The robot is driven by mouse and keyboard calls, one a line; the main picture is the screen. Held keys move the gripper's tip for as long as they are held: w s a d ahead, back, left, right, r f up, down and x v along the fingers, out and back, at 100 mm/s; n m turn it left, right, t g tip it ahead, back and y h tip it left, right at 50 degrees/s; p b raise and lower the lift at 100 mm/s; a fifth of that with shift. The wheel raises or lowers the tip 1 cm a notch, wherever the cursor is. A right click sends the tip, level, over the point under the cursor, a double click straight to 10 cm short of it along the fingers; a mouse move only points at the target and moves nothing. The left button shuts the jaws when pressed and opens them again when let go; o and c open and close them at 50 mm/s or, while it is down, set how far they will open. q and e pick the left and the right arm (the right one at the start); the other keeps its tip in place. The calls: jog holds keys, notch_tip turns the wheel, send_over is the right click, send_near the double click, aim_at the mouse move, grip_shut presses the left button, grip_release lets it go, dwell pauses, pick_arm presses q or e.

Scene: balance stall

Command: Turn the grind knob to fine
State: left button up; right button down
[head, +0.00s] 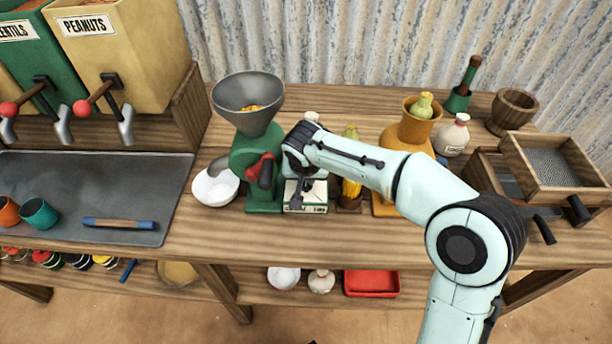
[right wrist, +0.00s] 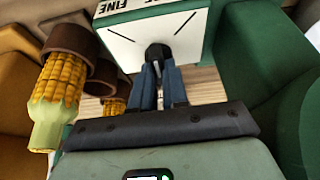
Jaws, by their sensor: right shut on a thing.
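The green grain mill (head: 262,145) stands on the bench with a grey hopper (head: 235,90) holding some yellow kernels. Beside it is a small green box with a white panel (head: 318,198); the panel also shows in the right wrist view (right wrist: 120,42), with the word FINE and short dark lines. The dark grind knob (right wrist: 157,50) sticks out of this panel. My right gripper (right wrist: 163,82) has its fingers closed on the knob; in the head view the gripper (head: 299,190) is in front of the box and hides the knob. The knob's pointer direction cannot be seen. My left gripper is not in view.
A white bowl (head: 214,188) stands left of the mill. A corn cob (head: 351,188) in a brown holder and an orange mill (head: 408,128) stand close on the right. Bins with red-knobbed levers are at left, a sieve box (head: 550,165) at far right.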

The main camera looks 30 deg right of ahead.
jog(key=n, duration=0.2)
jog(key=n+y+p, duration=0.1)
jog(key=shift+d+r+n+y+p, duration=0.15)
jog(key=shift+n+y+p, duration=0.15)
jog(key=shift+n, duration=0.1)
jog(key=n+y+p, duration=0.1)
jog(key=n+p, duration=0.1)
jog(key=n, duration=0.1)
jog(key=shift+d+t, duration=0.1)
jog(key=shift+t, duration=0.2)
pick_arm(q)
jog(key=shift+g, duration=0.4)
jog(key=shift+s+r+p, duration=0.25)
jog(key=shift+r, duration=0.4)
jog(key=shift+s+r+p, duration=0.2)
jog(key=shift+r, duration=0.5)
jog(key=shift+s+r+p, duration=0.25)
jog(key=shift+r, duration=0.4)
pick_arm(e)
jog(key=shift+n+y, duration=0.4)
jog(key=shift+n, duration=0.5)
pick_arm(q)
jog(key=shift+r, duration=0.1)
pick_arm(e)
jog(key=c, duration=1.1)
grip_release()
jog(key=shift+c, duration=0.2)
jog(key=shift+s, duration=0.1)
